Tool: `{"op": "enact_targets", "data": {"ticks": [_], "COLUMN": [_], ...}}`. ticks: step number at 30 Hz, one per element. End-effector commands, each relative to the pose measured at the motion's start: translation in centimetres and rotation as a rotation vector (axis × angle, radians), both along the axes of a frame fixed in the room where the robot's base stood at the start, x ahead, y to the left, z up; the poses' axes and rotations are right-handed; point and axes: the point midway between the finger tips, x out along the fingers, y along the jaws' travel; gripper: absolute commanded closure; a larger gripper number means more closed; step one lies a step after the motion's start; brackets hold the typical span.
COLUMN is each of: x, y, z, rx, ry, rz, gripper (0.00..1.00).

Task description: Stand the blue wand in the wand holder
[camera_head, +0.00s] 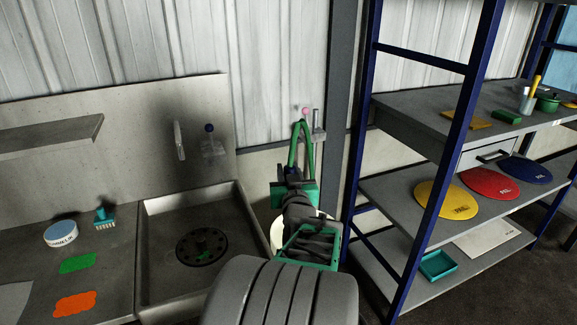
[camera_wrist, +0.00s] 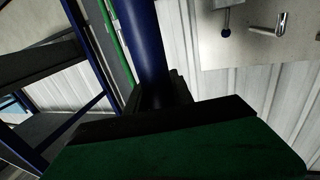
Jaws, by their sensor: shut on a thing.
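My gripper (camera_head: 293,176), dark and green, is in front of the metal wall, right of the sink. In the wrist view a thick dark blue cylinder (camera_wrist: 145,45), which looks like the blue wand, rises from the dark edge of my gripper (camera_wrist: 165,112). My gripper is shut on it; its far end is out of that view. In the head view the wand is mostly hidden. Green strips (camera_head: 309,150) rise above my gripper and meet near a pink ball (camera_head: 305,111). A grey upright fitting (camera_head: 318,130) stands beside them; I cannot tell whether it is the wand holder.
A sink (camera_head: 160,235) is at left, with a tap (camera_head: 180,141) and a blue-ball fitting (camera_head: 209,128) behind it. A brush (camera_head: 104,217) and a white round tub (camera_head: 61,233) sit on the counter. A blue-posted shelf (camera_head: 465,115) stands close at right, holding coloured discs.

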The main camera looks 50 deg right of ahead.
Motion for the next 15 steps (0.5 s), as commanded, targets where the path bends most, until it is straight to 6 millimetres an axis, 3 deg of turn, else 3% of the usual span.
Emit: {"op": "enact_targets", "data": {"ticks": [15], "x": [0.1], "y": [0.0], "z": [-5.8], "rx": [-0.004], "ry": [-0.004], "rz": [0.001], "gripper": [1.0]}}
